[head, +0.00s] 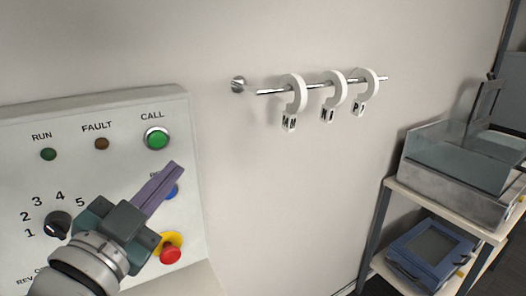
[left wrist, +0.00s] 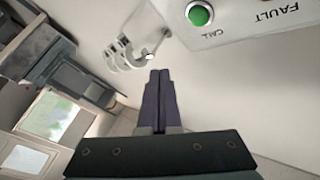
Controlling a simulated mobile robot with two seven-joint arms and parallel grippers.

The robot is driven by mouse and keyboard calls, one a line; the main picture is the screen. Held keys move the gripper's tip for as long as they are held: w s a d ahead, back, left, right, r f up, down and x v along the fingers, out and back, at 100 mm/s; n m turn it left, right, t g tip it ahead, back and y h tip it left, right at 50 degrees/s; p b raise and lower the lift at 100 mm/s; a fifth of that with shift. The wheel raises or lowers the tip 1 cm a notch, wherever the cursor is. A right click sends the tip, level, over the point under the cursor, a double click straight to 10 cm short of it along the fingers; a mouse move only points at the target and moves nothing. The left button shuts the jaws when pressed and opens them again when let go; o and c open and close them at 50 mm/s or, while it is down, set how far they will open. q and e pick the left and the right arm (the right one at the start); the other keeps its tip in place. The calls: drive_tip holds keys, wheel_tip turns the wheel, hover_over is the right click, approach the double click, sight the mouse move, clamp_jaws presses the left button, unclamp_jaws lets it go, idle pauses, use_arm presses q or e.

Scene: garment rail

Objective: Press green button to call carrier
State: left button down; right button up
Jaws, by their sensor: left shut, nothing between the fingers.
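The green button (head: 156,138) sits under the word CALL on a white control panel (head: 90,120) at the left of the head view. It also shows near the top of the left wrist view (left wrist: 199,14). My left gripper (head: 176,168) is shut and empty, its purple fingers pointing up and right. In the head view its tips lie just below and right of the green button. In the left wrist view the fingertips (left wrist: 159,74) appear apart from the button. The fingers and gripper body partly cover the blue button (head: 172,191) and its label. My right gripper is not in view.
The panel also has a red button on a yellow ring (head: 171,254), a rotary knob (head: 57,225), a RUN lamp (head: 48,154) and a FAULT lamp (head: 102,144). A metal rail (head: 268,91) with white lettered hooks is on the wall. A shelf (head: 404,192) stands at right.

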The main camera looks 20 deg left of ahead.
sight(157, 139)
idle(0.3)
use_arm(q)
drive_tip(key=shift+w+a+b, duration=0.75)
drive_tip(key=shift+w+a, duration=0.7)
drive_tip(key=shift+a, duration=0.25)
drive_tip(key=shift+w+a+b, duration=0.7)
drive_tip(key=shift+w+a, duration=0.7)
drive_tip(key=shift+a, duration=0.25)
drive_tip(key=shift+w+a, duration=0.3)
